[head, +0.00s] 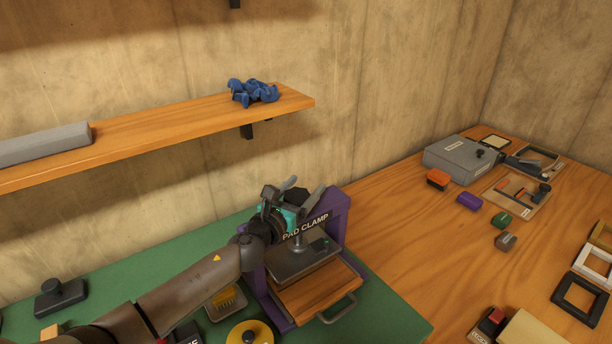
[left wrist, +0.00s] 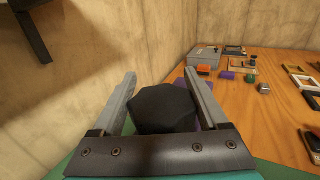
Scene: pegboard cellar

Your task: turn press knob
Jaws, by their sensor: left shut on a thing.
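The press is a purple frame (head: 338,212) labelled "PAD CLAMP", with a dark grey pad (head: 303,262) on a screw below its top bar. Its black faceted knob (left wrist: 164,108) stands on top, and in the left wrist view it sits between my two grey fingers. My left gripper (head: 285,190) is shut on the knob from above and behind. In the head view the gripper and wrist hide part of the knob. A wooden drawer or board (head: 315,292) with a metal handle lies under the pad. My right gripper is not in view.
A wooden shelf (head: 180,122) with a blue crumpled cloth (head: 253,92) and a grey bar (head: 40,145) is on the wall behind. A grey box (head: 460,158), small coloured blocks and frames stand on the table at right. A yellow round item (head: 250,333) lies near the press.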

